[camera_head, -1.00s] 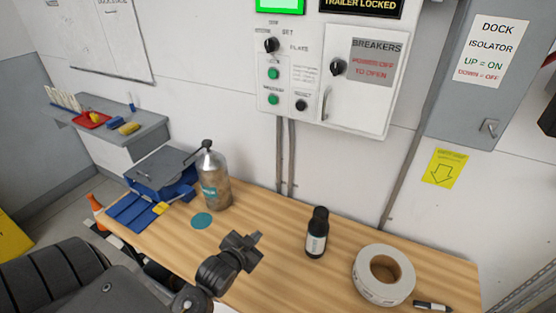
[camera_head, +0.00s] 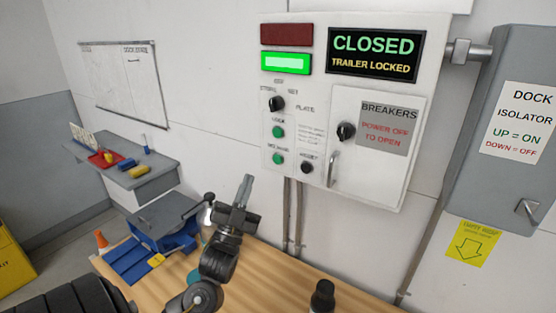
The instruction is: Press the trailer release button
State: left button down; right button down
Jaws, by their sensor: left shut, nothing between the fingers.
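A grey-white control panel (camera_head: 385,190) hangs on the wall. Its lower left carries an upper green button (camera_head: 278,132), a lower green button (camera_head: 278,158) and a black button (camera_head: 307,167). Their small labels are too blurred to read surely, so I cannot tell which is the trailer release. A sign (camera_head: 375,54) reads CLOSED, TRAILER LOCKED, and a green lamp (camera_head: 286,63) is lit below a dark red one (camera_head: 287,34). My left gripper (camera_head: 246,183) is shut and empty, fingers pointing up, appearing lower left of the buttons and apart from them. My right gripper is out of view.
A wooden bench (camera_head: 265,285) stands below the panel, with a black-capped bottle (camera_head: 322,297) and a blue box (camera_head: 165,232). A selector knob (camera_head: 277,103) and a breaker door (camera_head: 375,150) share the panel. A grey isolator box (camera_head: 500,150) is at right.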

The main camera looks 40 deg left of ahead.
aim_at(277, 159)
pick_arm(q)
jog(key=w, duration=0.3)
jog(key=w+b, duration=0.1)
jog(key=w, duration=0.2)
jog(key=w+a+b, duration=0.1)
jog(key=w, duration=0.2)
dwell(0.5)
dwell(1.3)
dwell(0.5)
jog(key=shift+w, duration=0.4)
